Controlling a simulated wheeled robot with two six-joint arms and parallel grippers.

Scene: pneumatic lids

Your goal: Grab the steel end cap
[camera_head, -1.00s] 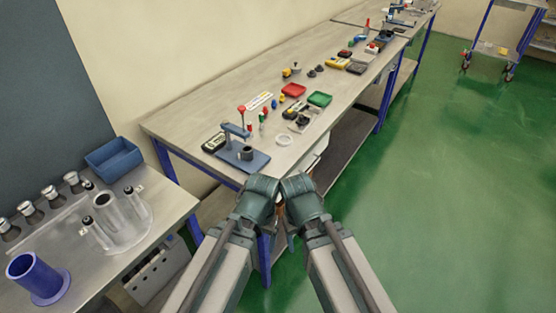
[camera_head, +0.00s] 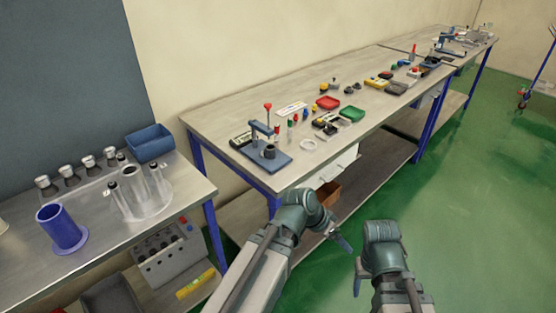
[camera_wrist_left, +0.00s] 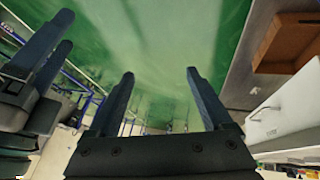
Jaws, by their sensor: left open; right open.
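Several small silver-and-black capped parts (camera_head: 90,164) stand in a row on a flat plate on the steel table at left; I cannot tell whether one of them is the steel end cap. A clear holder (camera_head: 140,195) with dark-topped posts and a pale cylinder stands in front of them. My left gripper (camera_head: 343,244) is low in front of the long bench, far from these parts; its two fingers (camera_wrist_left: 161,85) are apart with nothing between them. My right gripper (camera_head: 359,277) hangs beside it over the floor; its open fingers also show in the left wrist view (camera_wrist_left: 42,55).
A blue flanged tube (camera_head: 62,230) and a blue bin (camera_head: 149,142) stand on the left table. The long bench (camera_head: 215,120) holds a blue press (camera_head: 264,155), a red tray (camera_head: 327,102) and a green tray (camera_head: 351,114). Green floor at right is free.

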